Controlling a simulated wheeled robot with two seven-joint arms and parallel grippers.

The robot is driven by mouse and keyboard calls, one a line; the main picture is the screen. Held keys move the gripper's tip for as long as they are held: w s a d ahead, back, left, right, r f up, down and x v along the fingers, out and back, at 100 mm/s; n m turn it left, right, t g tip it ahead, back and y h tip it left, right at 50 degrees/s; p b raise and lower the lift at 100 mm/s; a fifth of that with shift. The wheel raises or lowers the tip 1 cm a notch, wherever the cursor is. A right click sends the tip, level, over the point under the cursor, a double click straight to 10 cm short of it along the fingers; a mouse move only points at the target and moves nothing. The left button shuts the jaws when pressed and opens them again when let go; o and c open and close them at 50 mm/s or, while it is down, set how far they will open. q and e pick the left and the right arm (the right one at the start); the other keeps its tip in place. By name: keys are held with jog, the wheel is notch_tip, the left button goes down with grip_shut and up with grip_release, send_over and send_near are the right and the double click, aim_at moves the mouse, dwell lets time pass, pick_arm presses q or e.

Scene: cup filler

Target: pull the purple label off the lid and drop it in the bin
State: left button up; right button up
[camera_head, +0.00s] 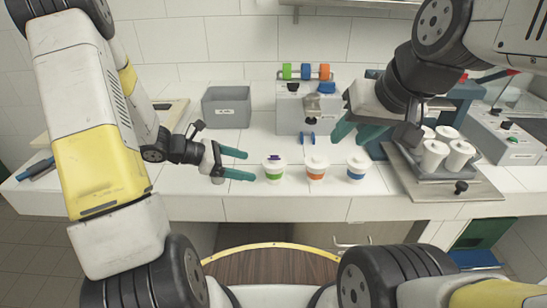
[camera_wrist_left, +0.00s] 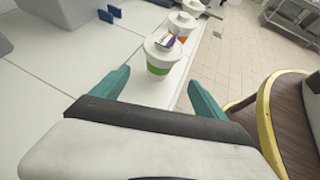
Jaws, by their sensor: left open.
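A white cup with a green band (camera_head: 274,174) stands at the left end of a row of cups near the counter's front edge. The purple label (camera_head: 273,157) is on its white lid; in the left wrist view the label (camera_wrist_left: 166,40) sticks up from the lid. My left gripper (camera_head: 250,166) is open and empty, just left of this cup, fingers pointing at it. In the left wrist view the cup (camera_wrist_left: 160,62) appears beyond and between the fingertips. The grey bin (camera_head: 226,108) stands behind, to the left. My right gripper (camera_head: 350,138) is open above the counter.
An orange-banded cup (camera_head: 316,174) and a blue-banded cup (camera_head: 356,173) stand to the right. A dispenser machine (camera_head: 303,112) stands behind. A tray of white cups (camera_head: 433,170) is at right. The counter between bin and cups is mostly clear.

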aim_at(271, 171)
pick_arm(q)
jog(key=shift+x, duration=5)
jog(key=shift+c, duration=0.4)
jog(key=c, duration=1.1)
pick_arm(e)
jog(key=shift+c, duration=0.8)
jog(key=shift+w+a+r+n, duration=0.1)
jog(key=shift+w+r+n, duration=0.05)
jog(key=shift+w+n, duration=0.2)
jog(key=w+a+f+n+g+h, duration=0.1)
jog(key=w+a+f+n+g, duration=0.2)
jog(key=w+a+n, duration=0.5)
jog(key=w+a+f+n+g+h, duration=0.1)
jog(key=w+a+f+n+g, duration=0.25)
jog(key=w+a+n, duration=0.55)
jog(key=shift+m, duration=0.25)
jog(key=d+f, duration=0.1)
jog(key=f, duration=0.3)
jog(key=w+d+f, duration=0.1)
jog(key=f, duration=0.3)
jog(key=w+d+f, duration=0.1)
jog(key=f, duration=0.3)
jog(key=shift+f, duration=0.2)
